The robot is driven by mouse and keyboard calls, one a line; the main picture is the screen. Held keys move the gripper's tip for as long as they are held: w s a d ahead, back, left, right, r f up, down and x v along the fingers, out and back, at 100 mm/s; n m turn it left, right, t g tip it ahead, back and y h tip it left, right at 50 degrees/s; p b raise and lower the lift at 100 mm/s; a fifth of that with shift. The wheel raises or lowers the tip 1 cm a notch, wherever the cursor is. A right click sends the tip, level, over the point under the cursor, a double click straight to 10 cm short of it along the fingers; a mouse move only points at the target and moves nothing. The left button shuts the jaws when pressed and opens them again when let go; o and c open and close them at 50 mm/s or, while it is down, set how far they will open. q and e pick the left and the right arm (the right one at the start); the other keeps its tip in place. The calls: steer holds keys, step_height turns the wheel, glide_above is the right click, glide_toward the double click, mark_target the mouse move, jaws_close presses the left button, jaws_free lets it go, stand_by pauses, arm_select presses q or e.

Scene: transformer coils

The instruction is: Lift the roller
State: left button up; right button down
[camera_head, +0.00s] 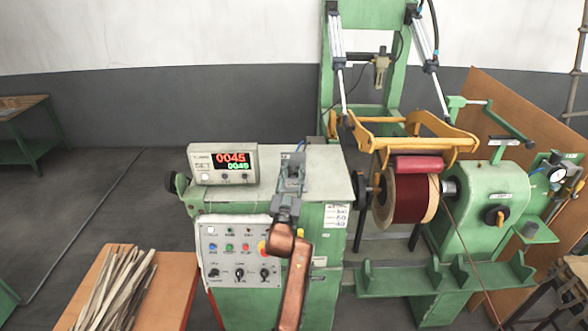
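The red roller (419,164) hangs under a yellow frame (410,135) on the right side of the head view. It lies across the top of the coil (412,199), which has dark red winding between pale end flanges, and appears to touch it. My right gripper is not in view.
A counter box (222,163) with red and green digits stands on the cabinet top (325,170). The control panel (238,250) is on its front. A green tailstock (487,205) stands right of the coil. A wooden table (172,290) with thin strips is at lower left.

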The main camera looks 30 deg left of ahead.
arm_select(q)
steer(key=c, duration=0.8)
jaws_close()
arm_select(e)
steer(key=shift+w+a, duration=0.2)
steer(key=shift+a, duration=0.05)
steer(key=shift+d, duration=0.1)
